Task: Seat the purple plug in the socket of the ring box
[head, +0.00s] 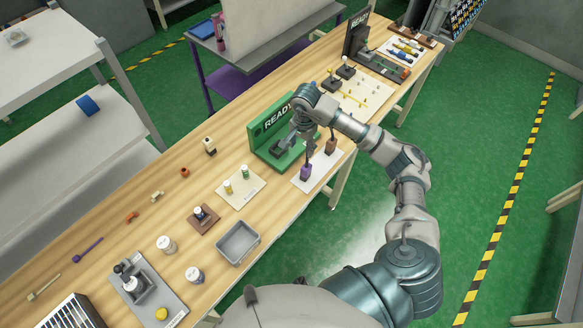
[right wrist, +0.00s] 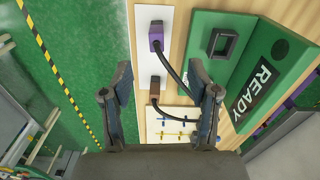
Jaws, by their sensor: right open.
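The purple plug (head: 306,172) stands on a white plate on the bench, and it also shows in the right wrist view (right wrist: 157,37). A black cable runs from it towards the green box (right wrist: 272,82) marked READY. That box carries a dark square-framed socket (right wrist: 222,42), which looks empty. In the head view the green box (head: 258,133) is partly hidden by my right gripper (head: 304,140). My right gripper is open and empty above the bench, with its fingertips apart in the right wrist view (right wrist: 160,93). My left gripper is not in view.
A brown plug (right wrist: 155,87) with a black cable stands on the same white plate (right wrist: 150,66). A white board with yellow pegs (head: 366,95) lies beyond. A grey tray (head: 238,243) and a card with small cylinders (head: 241,187) are nearer on the bench.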

